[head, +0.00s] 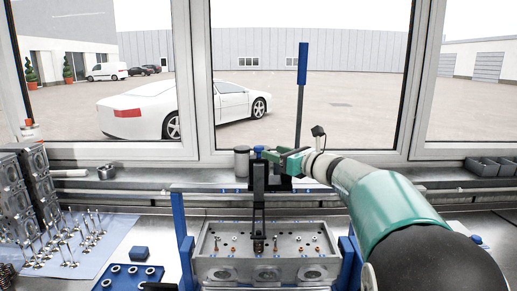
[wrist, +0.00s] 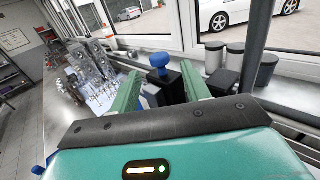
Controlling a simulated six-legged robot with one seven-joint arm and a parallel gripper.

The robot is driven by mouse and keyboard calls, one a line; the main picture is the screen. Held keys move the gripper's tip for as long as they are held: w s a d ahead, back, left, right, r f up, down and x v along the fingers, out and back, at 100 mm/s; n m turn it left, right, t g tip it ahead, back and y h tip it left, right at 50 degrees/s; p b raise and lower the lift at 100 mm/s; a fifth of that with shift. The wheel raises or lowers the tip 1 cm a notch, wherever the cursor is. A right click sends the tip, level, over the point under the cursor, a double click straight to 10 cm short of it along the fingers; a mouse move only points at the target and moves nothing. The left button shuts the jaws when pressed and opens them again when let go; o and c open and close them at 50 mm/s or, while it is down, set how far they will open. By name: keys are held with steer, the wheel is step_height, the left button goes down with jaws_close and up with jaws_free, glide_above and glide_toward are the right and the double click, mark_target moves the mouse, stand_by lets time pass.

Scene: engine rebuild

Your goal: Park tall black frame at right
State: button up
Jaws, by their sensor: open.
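The tall black frame (head: 258,205) stands upright over the grey cylinder head (head: 228,243) in the middle of the bench, with a blue knob on top. Its foot is down among the small fittings on the head's top face. In the wrist view its black upper block (wrist: 168,91) and blue knob (wrist: 161,66) show between the two green fingers. My gripper (head: 279,158) is open at the top of the frame, coming from the right; it also shows in the wrist view (wrist: 160,75). I cannot tell whether either finger touches the block.
A tall lever with a blue handle (head: 302,64) rises behind my gripper. Blue stand posts (head: 183,235) flank the head. Grey canisters (head: 242,161) stand at the window sill. Valves (head: 68,245) and a blue tray (head: 128,275) lie left. My arm covers much of the right bench.

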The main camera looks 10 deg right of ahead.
mark_target(259, 146)
steer(key=x, duration=0.7)
steer(key=shift+w+a, duration=0.1)
steer(key=shift+a, duration=0.05)
steer(key=shift+c, duration=0.2)
jaws_close()
